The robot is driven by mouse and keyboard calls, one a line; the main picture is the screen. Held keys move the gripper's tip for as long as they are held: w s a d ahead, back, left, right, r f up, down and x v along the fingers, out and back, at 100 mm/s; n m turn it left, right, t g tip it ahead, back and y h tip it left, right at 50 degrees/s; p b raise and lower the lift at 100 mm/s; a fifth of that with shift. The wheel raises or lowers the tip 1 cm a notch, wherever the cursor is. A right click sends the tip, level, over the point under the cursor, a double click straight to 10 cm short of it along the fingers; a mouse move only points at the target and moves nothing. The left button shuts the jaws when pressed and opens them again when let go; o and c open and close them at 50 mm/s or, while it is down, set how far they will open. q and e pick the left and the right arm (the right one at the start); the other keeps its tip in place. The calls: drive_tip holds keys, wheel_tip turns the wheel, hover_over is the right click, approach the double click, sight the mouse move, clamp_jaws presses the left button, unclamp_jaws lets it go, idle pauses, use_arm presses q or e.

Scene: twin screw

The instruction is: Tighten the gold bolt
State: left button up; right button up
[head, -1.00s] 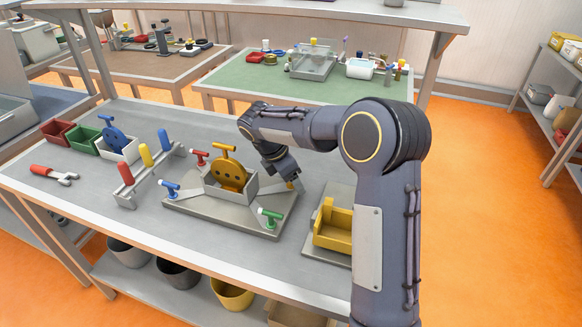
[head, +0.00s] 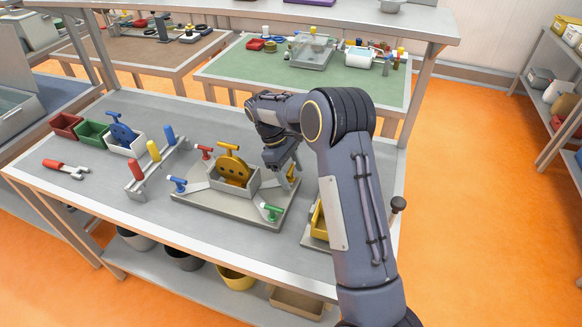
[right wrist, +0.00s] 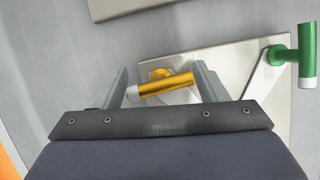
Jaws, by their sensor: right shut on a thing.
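The gold bolt (head: 291,173) stands at the right corner of the grey base plate (head: 228,212), its handle lying crosswise. In the right wrist view the gold bolt (right wrist: 166,84) spans the gap between my two fingers, with its white end at the left finger. My right gripper (head: 286,168) reaches down over it and is shut on it; the right wrist view shows the fingers (right wrist: 163,86) on either side. The arm hides part of the bolt in the head view. My left gripper is not in view.
The same plate carries a grey box with a gold disc (head: 232,170), a green bolt (head: 271,211), a blue bolt (head: 178,184) and a red bolt (head: 203,152). A yellow holder (head: 319,222) is partly behind my arm. A rack (head: 157,168) with coloured handles stands left.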

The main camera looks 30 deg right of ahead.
drive_tip(key=m, duration=0.2)
drive_tip(key=m+y+p, duration=0.1)
drive_tip(key=shift+a+m+g+y, duration=0.1)
drive_tip(key=shift+m+g+y, duration=0.2)
drive_tip(key=shift+m, duration=0.1)
drive_tip(key=m+y, duration=0.1)
drive_tip(key=m, duration=0.3)
drive_tip(key=shift+m+y+p, duration=0.3)
drive_tip(key=shift+y, duration=0.1)
drive_tip(key=m+y, duration=0.2)
drive_tip(key=m, duration=0.3)
drive_tip(key=shift+m+t+y, duration=0.6)
drive_tip(key=shift+m+t, duration=0.4)
drive_tip(key=shift+m, duration=1.3)
drive_tip(key=shift+w, duration=0.1)
drive_tip(key=o, duration=0.9)
drive_tip(key=shift+a, duration=0.1)
drive_tip(key=shift+o, duration=0.2)
drive_tip(key=shift+r, duration=0.1)
